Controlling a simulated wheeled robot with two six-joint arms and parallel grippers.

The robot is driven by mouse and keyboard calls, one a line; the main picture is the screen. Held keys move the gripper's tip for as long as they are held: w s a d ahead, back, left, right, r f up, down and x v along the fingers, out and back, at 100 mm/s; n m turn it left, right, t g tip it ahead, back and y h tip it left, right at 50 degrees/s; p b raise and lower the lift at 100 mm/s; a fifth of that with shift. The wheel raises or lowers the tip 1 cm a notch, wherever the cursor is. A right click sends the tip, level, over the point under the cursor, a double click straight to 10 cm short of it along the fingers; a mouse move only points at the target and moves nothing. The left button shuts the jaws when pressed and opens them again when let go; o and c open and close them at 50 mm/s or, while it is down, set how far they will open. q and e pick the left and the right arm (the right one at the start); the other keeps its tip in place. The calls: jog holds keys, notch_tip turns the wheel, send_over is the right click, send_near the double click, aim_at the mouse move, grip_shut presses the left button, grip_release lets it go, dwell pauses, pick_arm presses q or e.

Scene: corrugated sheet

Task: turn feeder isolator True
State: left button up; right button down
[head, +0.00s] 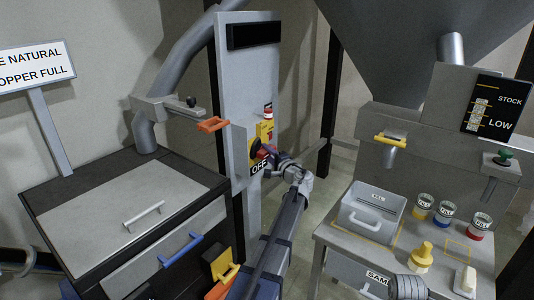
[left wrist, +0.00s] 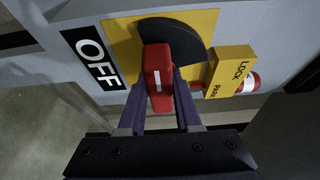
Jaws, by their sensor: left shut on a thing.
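The feeder isolator is a red handle (left wrist: 158,75) with a white stripe, set on a black disc (left wrist: 188,38) and a yellow plate (left wrist: 118,30). It is on the grey panel (head: 240,100) in the head view. A black OFF label (left wrist: 95,58) lies beside the plate; it also shows in the head view (head: 259,167). My left gripper (head: 269,153) is shut on the red handle, one purple finger on each side in the left wrist view (left wrist: 160,88). The handle's stripe runs nearly along the fingers. My right gripper is not in view.
A yellow LOCK tag (left wrist: 230,72) and a red padlock-like part (left wrist: 248,84) sit close beside the handle. An orange lever (head: 212,124) juts out left of the panel.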

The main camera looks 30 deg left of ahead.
pick_arm(q)
grip_shut()
jog(key=m+p, duration=0.1)
jog(key=m+h+p, duration=0.1)
jog(key=shift+r+m+g+p, duration=0.2)
jog(key=shift+m+g+p, duration=0.15)
jog(key=shift+m+g, duration=0.05)
jog(key=m+g+h+p, duration=0.1)
jog(key=m+g+p, duration=0.1)
jog(key=m+p, duration=0.1)
jog(key=shift+f+m, duration=0.1)
jog(key=shift+m, duration=0.5)
jog(key=m+g+p, duration=0.2)
jog(key=m, duration=0.1)
jog(key=shift+f, duration=0.1)
jog(key=shift+f+m+g+h+p, duration=0.1)
jog(key=shift+m+g+h+p, duration=0.2)
jog(key=shift+m+g, duration=1.05)
jog(key=shift+s+m+t, duration=0.1)
jog(key=shift+m+t, duration=0.15)
jog(key=shift+m, duration=0.1)
